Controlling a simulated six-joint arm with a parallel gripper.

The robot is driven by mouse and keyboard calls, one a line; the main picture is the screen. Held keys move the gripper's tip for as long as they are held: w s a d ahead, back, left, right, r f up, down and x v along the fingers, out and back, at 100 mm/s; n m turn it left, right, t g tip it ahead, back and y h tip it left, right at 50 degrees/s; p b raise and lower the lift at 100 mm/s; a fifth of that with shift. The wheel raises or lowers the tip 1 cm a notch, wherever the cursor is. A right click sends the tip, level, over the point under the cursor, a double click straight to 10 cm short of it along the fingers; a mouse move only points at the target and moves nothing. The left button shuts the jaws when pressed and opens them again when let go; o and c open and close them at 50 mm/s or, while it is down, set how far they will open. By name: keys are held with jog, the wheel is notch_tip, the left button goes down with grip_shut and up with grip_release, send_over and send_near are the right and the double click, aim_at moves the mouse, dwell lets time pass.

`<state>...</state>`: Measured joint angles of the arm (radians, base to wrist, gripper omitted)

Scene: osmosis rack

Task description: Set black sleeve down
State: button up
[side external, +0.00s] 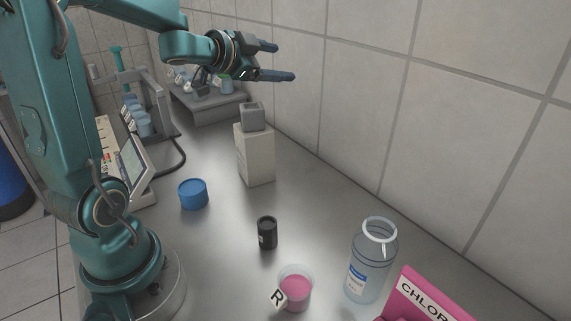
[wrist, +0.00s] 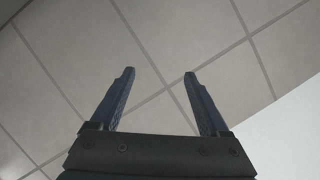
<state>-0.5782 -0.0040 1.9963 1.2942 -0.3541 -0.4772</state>
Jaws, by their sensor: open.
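My gripper (side external: 285,61) is high above the bench near the tiled wall, pointing sideways to the right. It is open and empty, well apart from the sleeve. In the wrist view the open fingers (wrist: 159,72) have only wall tiles between them, and the sleeve is not in that view.
A blue lid-like cylinder (side external: 193,194), a pale box with a grey top (side external: 255,155), a cup of pink liquid (side external: 295,290), a clear bottle (side external: 369,270) and a pink CHLOR box (side external: 425,297) stand around the sleeve. A rack and instrument (side external: 130,150) are at left.

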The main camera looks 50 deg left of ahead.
jog(key=s+f+n+g+y, duration=0.1)
jog(key=g, duration=0.1)
jog(key=s+f+n+g+y, duration=0.1)
jog(key=n+g, duration=0.1)
jog(key=s+d+f+n+g+y, duration=0.1)
jog(key=f+n+g, duration=0.1)
jog(key=g, duration=0.1)
jog(key=shift+s, duration=0.3)
jog(key=s+d+f+g+h, duration=0.3)
jog(key=s+d+g, duration=0.1)
jog(key=d, duration=0.3)
jog(key=m+g+h, duration=0.2)
jog(key=g+h, duration=0.1)
send_over(266, 222)
notch_tip(266, 222, down, 10)
jog(key=shift+d, duration=0.1)
jog(key=shift+f, duration=2.7)
